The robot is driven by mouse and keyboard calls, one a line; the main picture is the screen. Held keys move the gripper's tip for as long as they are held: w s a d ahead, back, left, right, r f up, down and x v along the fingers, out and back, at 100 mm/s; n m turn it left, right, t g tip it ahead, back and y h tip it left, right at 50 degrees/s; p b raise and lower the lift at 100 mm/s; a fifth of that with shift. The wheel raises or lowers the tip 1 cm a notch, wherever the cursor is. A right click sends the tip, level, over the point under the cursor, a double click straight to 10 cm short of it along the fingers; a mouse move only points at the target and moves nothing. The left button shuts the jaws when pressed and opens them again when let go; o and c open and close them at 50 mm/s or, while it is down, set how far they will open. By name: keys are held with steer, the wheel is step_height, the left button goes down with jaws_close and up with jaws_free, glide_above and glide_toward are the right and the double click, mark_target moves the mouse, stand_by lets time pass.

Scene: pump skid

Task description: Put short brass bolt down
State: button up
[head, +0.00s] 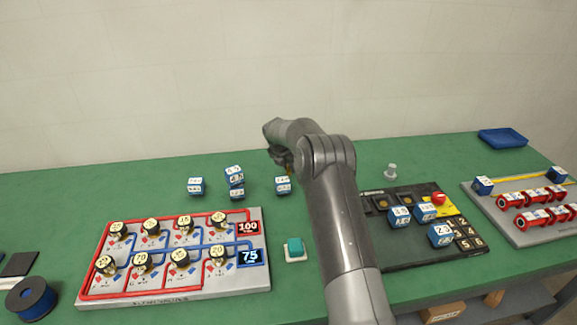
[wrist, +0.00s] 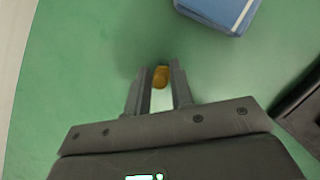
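The short brass bolt (wrist: 160,76) shows in the wrist view as a small yellow-brown piece between the fingertips of my gripper (wrist: 161,80). The fingers stand close on both sides of it and appear to hold it. The green bench top (wrist: 90,70) is below it, with a dark patch just beyond the bolt. I cannot tell whether the bolt touches the bench. In the head view my gripper (head: 284,160) is small and dark, partly hidden by my arm, above the back part of the bench.
A blue-and-white block (head: 283,185) stands near my gripper; more blocks (head: 234,177) are to its left. A panel with several gauges (head: 180,285) lies front left, a black board (head: 420,255) to the right. A grey knob-like piece (head: 391,171) stands behind the board. Bench at back left is clear.

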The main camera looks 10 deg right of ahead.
steer(key=shift+o, duration=1.3)
steer(key=shift+r, duration=0.1)
steer(key=s+a+r+m, duration=0.1)
steer(key=s+r+m, duration=0.1)
steer(key=s+r, duration=0.45)
steer(key=s+a+r+m, duration=0.1)
steer(key=s+r+m, duration=0.15)
steer(key=r, duration=0.65)
steer(key=s+r+m, duration=0.1)
steer(key=s+r, duration=0.4)
steer(key=r, duration=0.2)
steer(key=s+d+r+m+t, duration=0.1)
steer(key=s+r+m, duration=0.3)
steer(key=s, duration=0.3)
steer(key=s+r+m, duration=0.4)
steer(key=s, duration=0.4)
steer(key=s+f+m+y, duration=0.1)
steer(key=s+f+m, duration=0.1)
steer(key=s+m, duration=0.5)
steer(key=s+d+f+m+t+y, duration=0.1)
steer(key=s+f+m, duration=0.2)
steer(key=s, duration=1.7)
steer(key=m, duration=0.4)
steer(key=shift+s+d+y, duration=0.15)
steer(key=shift+s+y, duration=0.1)
steer(key=shift+y, duration=0.15)
